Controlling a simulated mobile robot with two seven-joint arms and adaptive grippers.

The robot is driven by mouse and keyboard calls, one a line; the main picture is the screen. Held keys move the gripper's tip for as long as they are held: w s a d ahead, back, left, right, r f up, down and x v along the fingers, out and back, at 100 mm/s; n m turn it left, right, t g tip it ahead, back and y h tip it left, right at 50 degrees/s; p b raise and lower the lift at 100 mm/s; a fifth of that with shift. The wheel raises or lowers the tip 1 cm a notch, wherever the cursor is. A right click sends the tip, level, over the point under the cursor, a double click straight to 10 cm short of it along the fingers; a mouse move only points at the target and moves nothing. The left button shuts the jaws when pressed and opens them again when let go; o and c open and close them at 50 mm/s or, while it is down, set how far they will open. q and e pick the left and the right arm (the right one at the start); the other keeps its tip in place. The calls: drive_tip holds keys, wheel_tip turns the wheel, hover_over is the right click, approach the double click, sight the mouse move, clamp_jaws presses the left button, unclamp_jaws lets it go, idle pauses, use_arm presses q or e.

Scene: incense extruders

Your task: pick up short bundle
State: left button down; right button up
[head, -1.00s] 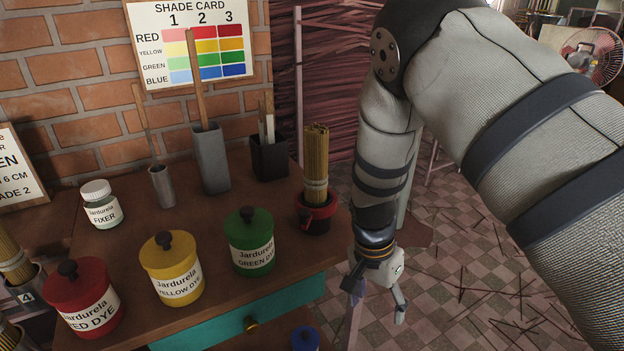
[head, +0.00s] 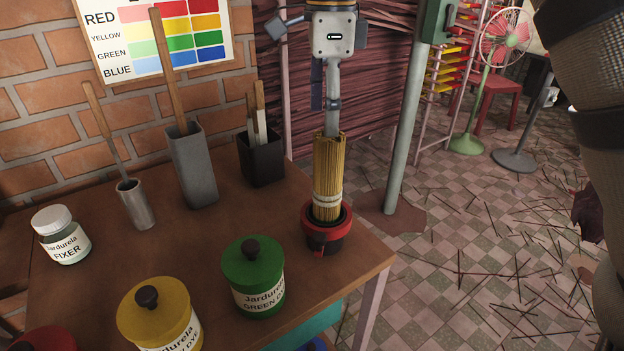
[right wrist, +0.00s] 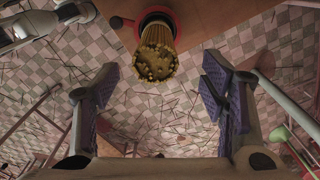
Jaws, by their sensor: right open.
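A bundle of thin tan sticks (head: 327,180), tied with a pale band, stands upright in a black cup with a red rim (head: 341,236) at the table's right corner. My right gripper (head: 325,95) is above the bundle's top in the head view, with its fingers apart. In the right wrist view the open fingers (right wrist: 160,88) spread to left and right. The bundle's round top (right wrist: 158,64) shows end-on between and beyond them, with nothing held. My left gripper is not in view.
Green (head: 253,277) and yellow (head: 158,315) dye jars stand left of the cup. A grey holder (head: 193,170), a black holder (head: 262,160) and a metal cup (head: 137,205) stand behind. A grey post (head: 405,130) rises at right, over floor littered with sticks.

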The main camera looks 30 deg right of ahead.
sight(328, 168)
drive_tip(key=f, duration=1)
drive_tip(key=shift+s+f, duration=0.35)
drive_tip(key=shift+f, duration=0.05)
clamp_jaws()
